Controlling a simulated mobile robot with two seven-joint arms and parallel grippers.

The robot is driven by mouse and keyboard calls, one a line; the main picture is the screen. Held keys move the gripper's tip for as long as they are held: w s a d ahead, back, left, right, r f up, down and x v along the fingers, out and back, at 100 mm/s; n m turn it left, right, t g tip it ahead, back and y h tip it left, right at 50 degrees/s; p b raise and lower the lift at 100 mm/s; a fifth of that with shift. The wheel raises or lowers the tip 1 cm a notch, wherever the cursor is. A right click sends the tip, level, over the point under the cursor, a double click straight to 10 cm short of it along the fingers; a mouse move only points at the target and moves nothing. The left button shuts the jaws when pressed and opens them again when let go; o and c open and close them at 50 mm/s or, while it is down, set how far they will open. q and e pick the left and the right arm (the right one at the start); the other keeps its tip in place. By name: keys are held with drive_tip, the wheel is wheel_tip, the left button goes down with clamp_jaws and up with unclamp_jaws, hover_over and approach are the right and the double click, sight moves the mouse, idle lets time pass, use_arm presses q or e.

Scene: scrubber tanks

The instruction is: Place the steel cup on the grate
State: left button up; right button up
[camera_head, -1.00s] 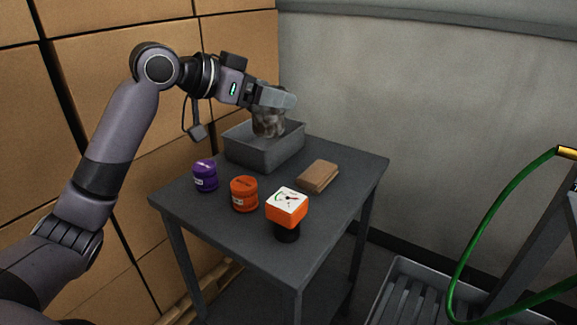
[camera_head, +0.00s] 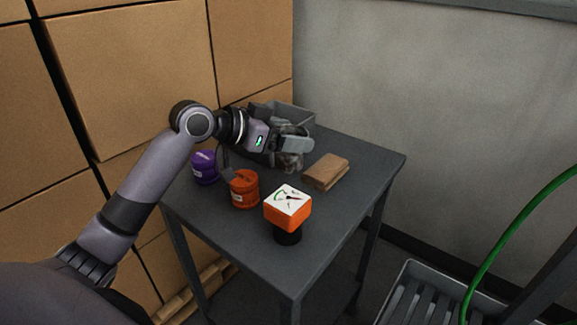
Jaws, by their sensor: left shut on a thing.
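My left gripper (camera_head: 292,143) is shut on the steel cup (camera_head: 290,161), a shiny grey-brown vessel partly hidden by the fingers. The cup is in front of the grey bin at the back of the table; I cannot tell whether it touches the tabletop. The grate (camera_head: 408,304), a grey slatted surface inside a shallow rimmed tray, is at the lower right, partly cut off by the frame edge. It is well away from the gripper. My right gripper is not in view.
On the dark table (camera_head: 338,228) are a grey bin (camera_head: 296,115), a purple jar (camera_head: 204,168), an orange jar (camera_head: 244,190), an orange gauge block (camera_head: 288,209) and a brown block (camera_head: 326,171). A green hose (camera_head: 510,238) arcs above the tray. Stacked boxes (camera_head: 130,70) stand behind the arm.

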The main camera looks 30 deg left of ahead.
sight(277, 163)
use_arm(q)
drive_tip(key=shift+f+b, duration=0.3)
drive_tip(key=shift+f, duration=3.2)
drive_tip(key=shift+f, duration=0.15)
drive_tip(key=o, duration=0.9)
